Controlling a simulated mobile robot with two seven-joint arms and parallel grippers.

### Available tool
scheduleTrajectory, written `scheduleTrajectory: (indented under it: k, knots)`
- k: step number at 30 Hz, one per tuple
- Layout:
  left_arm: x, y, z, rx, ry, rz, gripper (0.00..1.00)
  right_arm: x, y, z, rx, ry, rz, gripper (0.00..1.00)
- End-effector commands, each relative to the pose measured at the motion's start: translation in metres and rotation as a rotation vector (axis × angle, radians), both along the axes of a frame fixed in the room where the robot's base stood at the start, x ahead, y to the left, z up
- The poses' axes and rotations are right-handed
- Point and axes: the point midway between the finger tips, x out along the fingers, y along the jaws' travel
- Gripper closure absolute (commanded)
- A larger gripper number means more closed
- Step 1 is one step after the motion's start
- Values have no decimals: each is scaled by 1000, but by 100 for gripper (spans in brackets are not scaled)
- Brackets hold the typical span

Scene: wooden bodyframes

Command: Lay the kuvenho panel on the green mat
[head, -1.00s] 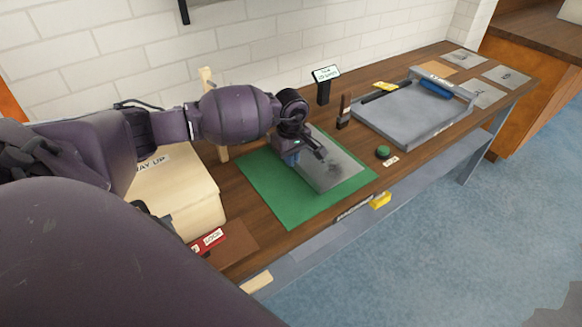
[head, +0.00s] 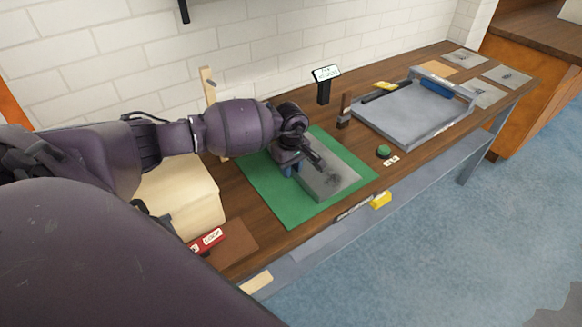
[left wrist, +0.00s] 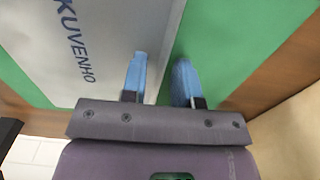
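The grey kuvenho panel (head: 335,178) lies over the green mat (head: 290,212), roughly flat, with green showing around it. In the left wrist view, the panel (left wrist: 95,40) shows its blue KUVENHO lettering, and the mat (left wrist: 225,45) shows on both sides of it. My right gripper is not in view.
A wooden box (head: 180,195) stands left of the mat, with a red lock label (head: 207,240) before it. A white brick wall is behind.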

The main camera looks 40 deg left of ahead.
Motion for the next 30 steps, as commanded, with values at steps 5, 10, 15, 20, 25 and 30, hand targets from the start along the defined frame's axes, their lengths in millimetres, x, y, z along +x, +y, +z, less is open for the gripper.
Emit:
scheduleTrajectory:
  k: [5,10,15,20,25,30]
  knots:
    - [0,0,2,0,0,0,72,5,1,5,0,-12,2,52]
    - [1,1,17,1,-3,0,72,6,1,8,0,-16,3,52]
    - [1,1,48,2,-4,-2,72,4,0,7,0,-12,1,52]
    - [0,1,79,3,-2,-1,72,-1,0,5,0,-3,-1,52]
    - [0,0,105,2,-2,-1,72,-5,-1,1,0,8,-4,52]
    - [0,0,119,1,-1,0,72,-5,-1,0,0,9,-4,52]
